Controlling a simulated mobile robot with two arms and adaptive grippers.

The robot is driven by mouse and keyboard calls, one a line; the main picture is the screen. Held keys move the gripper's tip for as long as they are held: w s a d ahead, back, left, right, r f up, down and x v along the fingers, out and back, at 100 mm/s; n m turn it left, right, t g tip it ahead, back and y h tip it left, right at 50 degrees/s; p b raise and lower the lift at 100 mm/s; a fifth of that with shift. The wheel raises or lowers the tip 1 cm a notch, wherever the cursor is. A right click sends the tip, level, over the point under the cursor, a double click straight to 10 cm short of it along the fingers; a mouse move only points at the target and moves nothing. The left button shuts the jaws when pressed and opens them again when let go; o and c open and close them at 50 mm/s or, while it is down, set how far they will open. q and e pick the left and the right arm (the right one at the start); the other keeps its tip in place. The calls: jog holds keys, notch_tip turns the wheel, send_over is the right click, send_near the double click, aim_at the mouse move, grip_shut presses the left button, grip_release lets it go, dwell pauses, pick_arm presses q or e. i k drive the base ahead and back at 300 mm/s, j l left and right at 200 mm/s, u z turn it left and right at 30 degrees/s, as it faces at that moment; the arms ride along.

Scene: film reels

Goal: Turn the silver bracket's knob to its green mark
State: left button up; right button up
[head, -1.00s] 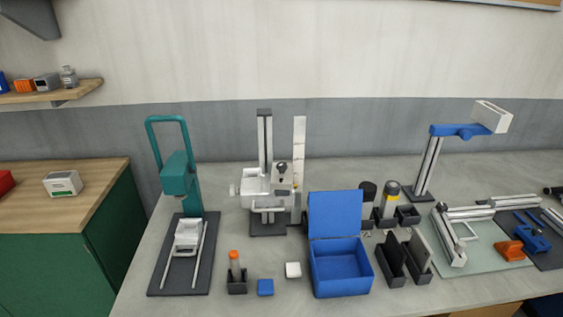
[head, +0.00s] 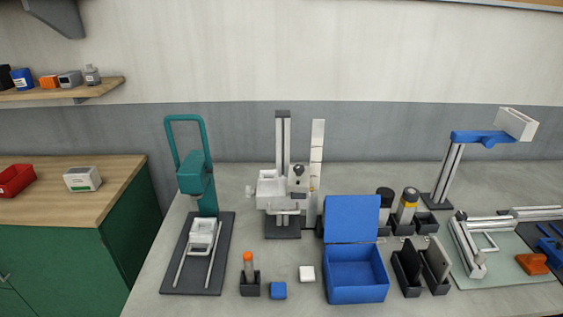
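A silver-white bracket (head: 270,188) is mounted on an upright metal column (head: 283,140) on a dark base at the middle of the bench. A small dark knob (head: 298,170) sits at the upper right of the bracket. A pale knob (head: 250,190) sticks out on its left side. I cannot tell which knob is the one named. The green mark is too small to make out. A tall pale scale strip (head: 317,160) stands just right of the column. Neither of my grippers is in view.
A teal press (head: 197,178) stands left of the bracket. An open blue box (head: 357,275) is in front and to the right. A blue arm (head: 490,137) on a post and a pale green mat (head: 510,273) are at the right.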

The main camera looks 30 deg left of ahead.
aim_at(299, 169)
jog(key=i+l+u, duration=0.1)
jog(key=u, duration=0.3)
jog(key=l+u, duration=0.5)
jog(key=u, duration=0.25)
jog(key=i, duration=0.05)
